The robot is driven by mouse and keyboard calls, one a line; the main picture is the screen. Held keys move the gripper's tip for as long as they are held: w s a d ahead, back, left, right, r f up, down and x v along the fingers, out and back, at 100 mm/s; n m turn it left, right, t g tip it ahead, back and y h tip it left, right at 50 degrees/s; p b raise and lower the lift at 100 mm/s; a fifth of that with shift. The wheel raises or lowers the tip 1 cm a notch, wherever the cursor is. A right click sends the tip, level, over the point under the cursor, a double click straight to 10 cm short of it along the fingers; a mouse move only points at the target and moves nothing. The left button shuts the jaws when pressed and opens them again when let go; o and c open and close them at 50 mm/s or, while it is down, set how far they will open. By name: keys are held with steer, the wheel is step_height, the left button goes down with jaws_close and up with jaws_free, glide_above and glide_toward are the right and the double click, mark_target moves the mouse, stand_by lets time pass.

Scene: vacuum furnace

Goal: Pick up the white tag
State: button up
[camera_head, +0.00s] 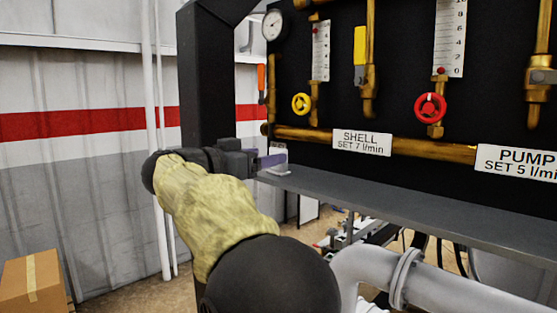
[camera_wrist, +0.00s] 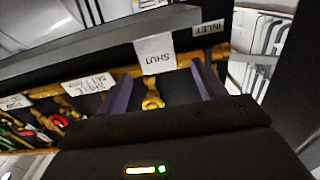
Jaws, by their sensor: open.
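The white tag (camera_wrist: 156,52) reads "SHUT" and appears upside down in the wrist view. It is just beyond my fingertips, roughly in line with the gap between them. In the head view, a small white piece, likely this tag (camera_head: 279,152), shows at the left end of the grey shelf, partly hidden by my gripper. My gripper (camera_wrist: 161,70) is open, with a purple finger on either side and nothing held between them. In the head view, my gripper (camera_head: 268,161) reaches the shelf's left end from the left. Whether a finger touches the tag cannot be told.
A black panel carries brass pipes, a yellow handwheel (camera_head: 301,104), a red handwheel (camera_head: 430,108) and a SHELL label (camera_head: 362,143). The grey shelf (camera_head: 400,197) runs below it, mostly bare. An INLET label (camera_wrist: 207,28) is near the tag. A cardboard box (camera_head: 32,280) stands lower left.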

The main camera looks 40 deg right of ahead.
mark_target(278, 171)
steer(key=shift+a, duration=0.1)
steer(key=d+p, duration=0.2)
steer(key=d, duration=0.2)
steer(key=shift+d, duration=0.4)
steer(key=shift+w+d+f, duration=0.15)
steer(key=shift+d+f, duration=0.05)
steer(key=shift+d, duration=0.1)
steer(key=shift+a, duration=0.1)
steer(key=c, duration=1.1)
steer(key=shift+o, duration=0.2)
steer(key=shift+r, duration=0.1)
